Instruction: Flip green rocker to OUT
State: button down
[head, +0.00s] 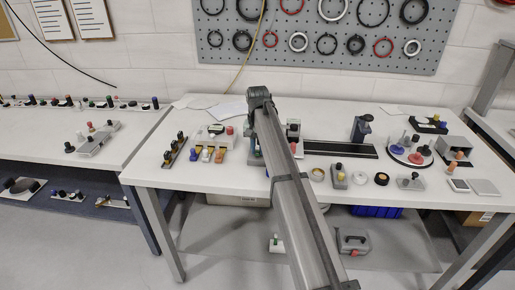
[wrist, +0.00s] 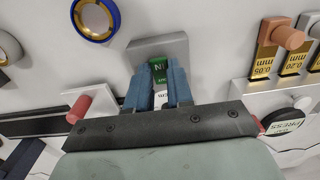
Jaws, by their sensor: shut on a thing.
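The green rocker (wrist: 160,76) sits on a grey plate (wrist: 176,48) in the wrist view. Its green face shows the letters IN upside down, and a white lettered part shows just below it. My gripper (wrist: 159,68) has its two blue fingers on either side of the rocker, shut on it. The rocker's lower part is hidden behind the gripper body. In the head view my arm reaches over the bench and hides the rocker; only part of my gripper (head: 254,140) shows left of the arm.
In the wrist view a red-tipped peg (wrist: 79,109) stands left, a blue ring (wrist: 95,18) upper left, gold gauge blocks (wrist: 267,60) right, and a round PRESS button (wrist: 284,121) lower right. In the head view, the white bench (head: 230,180) holds several small fixtures and a turntable (head: 408,158).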

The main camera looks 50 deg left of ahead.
aim_at(257, 153)
jog(key=c, duration=1)
grip_release()
jog(key=shift+r, duration=0.1)
notch_tip(257, 153, up, 14)
jog(key=shift+f, duration=0.2)
